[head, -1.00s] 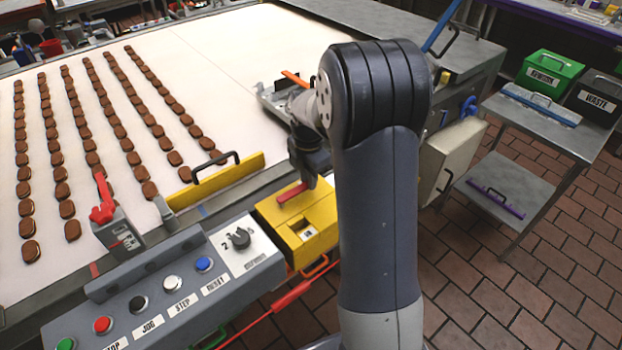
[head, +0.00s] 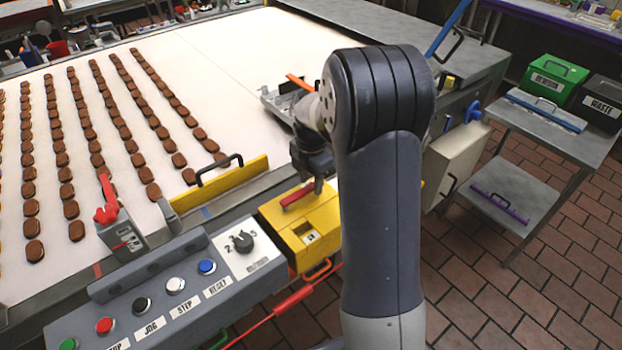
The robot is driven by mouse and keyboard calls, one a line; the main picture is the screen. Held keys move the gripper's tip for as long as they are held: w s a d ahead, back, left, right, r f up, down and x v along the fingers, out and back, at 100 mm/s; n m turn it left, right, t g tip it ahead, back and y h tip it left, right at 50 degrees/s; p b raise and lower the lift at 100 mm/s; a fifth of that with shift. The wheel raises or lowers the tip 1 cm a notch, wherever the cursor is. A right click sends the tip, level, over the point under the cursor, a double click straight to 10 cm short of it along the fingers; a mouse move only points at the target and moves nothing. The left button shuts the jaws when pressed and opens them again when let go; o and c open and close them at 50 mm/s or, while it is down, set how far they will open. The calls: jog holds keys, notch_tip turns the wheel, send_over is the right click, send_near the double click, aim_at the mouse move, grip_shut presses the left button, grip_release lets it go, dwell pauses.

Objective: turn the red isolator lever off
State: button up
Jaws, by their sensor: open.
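The red isolator lever (head: 300,195) lies across the top of a yellow box (head: 272,212) at the near edge of the conveyor. A small label window (head: 310,238) is on the box face, too small to read surely. My gripper (head: 318,186) points down at the right end of the lever, its jaws open. I cannot tell whether the fingers straddle or touch the lever. My arm hides part of the gripper and the box's right side.
A grey button panel (head: 165,290) with a selector knob (head: 242,242) adjoins the box on the left. A yellow guard with a handle (head: 220,185) stands behind. Another red lever (head: 106,205) is on a grey unit. Rows of brown biscuits cover the belt's left.

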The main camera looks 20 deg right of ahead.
jog(key=shift+r, duration=0.1)
notch_tip(320, 180, up, 11)
jog(key=shift+f+b, duration=0.2)
jog(key=shift+b, duration=0.2)
jog(key=shift+f, duration=0.1)
notch_tip(320, 180, down, 11)
jog(key=shift+r+p, duration=0.1)
jog(key=shift+p, duration=0.35)
jog(key=shift+s, duration=0.2)
jog(key=shift+m, duration=0.3)
jog(key=shift+w+r, duration=0.1)
